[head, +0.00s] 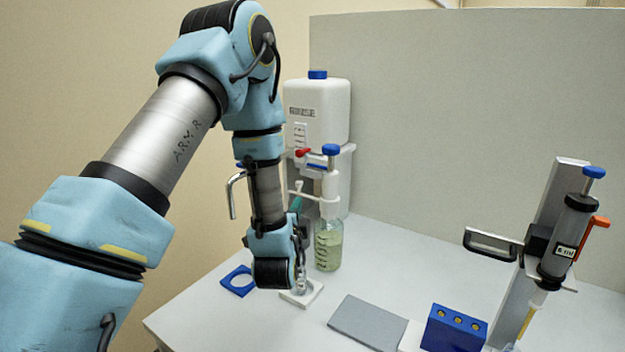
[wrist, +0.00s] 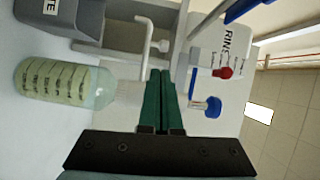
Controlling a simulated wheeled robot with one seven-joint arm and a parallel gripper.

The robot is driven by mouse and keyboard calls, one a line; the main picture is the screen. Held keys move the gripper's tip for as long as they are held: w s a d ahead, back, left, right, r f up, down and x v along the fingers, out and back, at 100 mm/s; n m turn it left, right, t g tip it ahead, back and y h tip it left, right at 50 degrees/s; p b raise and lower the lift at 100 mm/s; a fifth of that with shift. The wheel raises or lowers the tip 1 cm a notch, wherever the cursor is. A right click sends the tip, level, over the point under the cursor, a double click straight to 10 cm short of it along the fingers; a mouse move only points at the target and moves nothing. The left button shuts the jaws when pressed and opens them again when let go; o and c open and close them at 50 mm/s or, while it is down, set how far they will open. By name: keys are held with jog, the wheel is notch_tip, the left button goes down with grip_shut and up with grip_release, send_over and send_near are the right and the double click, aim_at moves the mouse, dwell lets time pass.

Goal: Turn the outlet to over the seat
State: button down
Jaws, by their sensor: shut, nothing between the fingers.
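A bottle of greenish liquid (head: 328,246) carries a white dispenser with a blue knob (head: 331,150). Its thin white outlet (head: 300,193) reaches out to the left; it also shows as a bent tube in the wrist view (wrist: 147,42). My gripper (head: 296,204) is shut and empty, its green fingers (wrist: 163,73) close beside the outlet; contact cannot be told. A blue plate with a round opening (head: 229,279) and a white block (head: 313,293) with something clear on it lie below. I cannot tell which one is the seat.
A white rinse tank (head: 317,105) with a red tap stands on a grey stand behind the bottle. A metal bent pipe (head: 232,195) shows left of my forearm. A grey mat (head: 368,322), a blue rack (head: 454,329) and a syringe stand (head: 545,235) are to the right.

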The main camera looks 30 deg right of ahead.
aim_at(307, 197)
jog(key=p+x, duration=0.1)
jog(key=x, duration=0.2)
jog(key=p+x, duration=0.2)
jog(key=x, duration=0.2)
jog(key=p+x, duration=0.1)
jog(key=x, duration=0.2)
jog(key=shift+d+r, duration=0.35)
jog(key=shift+d, duration=0.2)
jog(key=shift+s, duration=0.1)
jog(key=shift+a+t+y, duration=0.1)
jog(key=shift+t+y, duration=0.2)
jog(key=shift+t, duration=0.1)
jog(key=shift+s+a+y+b, duration=0.1)
jog(key=shift+a+y+b, duration=0.05)
jog(key=shift+y+b, duration=0.2)
